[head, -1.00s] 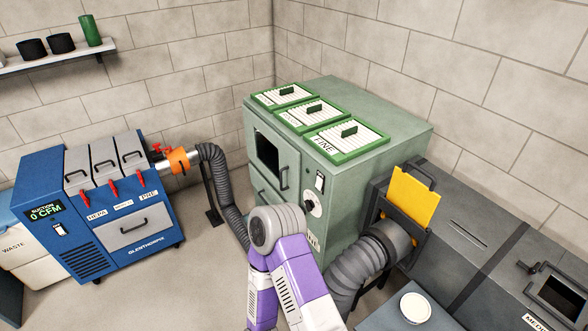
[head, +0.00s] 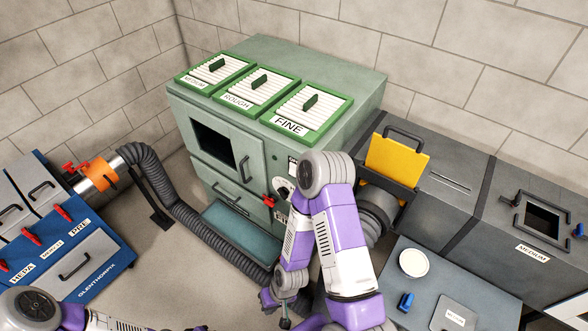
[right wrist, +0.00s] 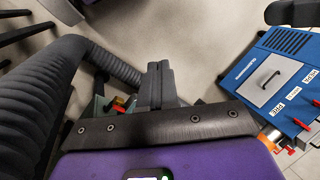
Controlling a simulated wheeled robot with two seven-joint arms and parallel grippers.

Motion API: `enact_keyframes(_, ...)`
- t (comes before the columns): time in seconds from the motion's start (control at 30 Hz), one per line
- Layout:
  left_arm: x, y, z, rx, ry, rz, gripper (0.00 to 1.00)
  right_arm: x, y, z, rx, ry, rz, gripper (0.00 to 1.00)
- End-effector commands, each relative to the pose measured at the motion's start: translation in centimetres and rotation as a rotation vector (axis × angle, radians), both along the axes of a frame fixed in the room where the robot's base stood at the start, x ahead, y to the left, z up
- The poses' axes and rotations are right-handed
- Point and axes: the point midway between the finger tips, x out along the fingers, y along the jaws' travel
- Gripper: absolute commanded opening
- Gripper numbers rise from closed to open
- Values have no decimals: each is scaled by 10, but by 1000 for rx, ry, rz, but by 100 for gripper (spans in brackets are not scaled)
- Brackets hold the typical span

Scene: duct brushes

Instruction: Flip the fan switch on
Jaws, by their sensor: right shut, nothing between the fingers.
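The green cabinet (head: 330,130) stands in the middle. A small rocker switch (head: 292,166) shows on its front beside a round dial (head: 281,188), partly covered by my right arm. The blue suction unit (head: 85,262) is at the left, cut off by the picture edge; its own switch and display are out of view. I cannot tell from labels which switch is the fan's. My right gripper (head: 285,322) is low at the bottom edge, apart from both machines. In the right wrist view its fingers (right wrist: 158,84) are shut and empty. My left gripper is out of view.
A grey ribbed hose (head: 185,215) runs from the blue unit along the floor near my right arm. A side table (head: 440,270) holds a white round lid (head: 413,262). Floor between the machines is partly clear.

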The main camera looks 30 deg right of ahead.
Motion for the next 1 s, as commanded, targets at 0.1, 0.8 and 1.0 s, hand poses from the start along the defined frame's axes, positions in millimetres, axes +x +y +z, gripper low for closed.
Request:
enact_keyframes(0.1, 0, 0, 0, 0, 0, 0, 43, 0, 0, 0, 0, 0, 1, 0)
enact_keyframes(0.8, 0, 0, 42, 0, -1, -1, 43, 189, -94, 277, -469, -129, 626, 0)
enact_keyframes(1.0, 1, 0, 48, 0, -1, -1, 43, 199, -132, 356, -656, -111, 616, 0)
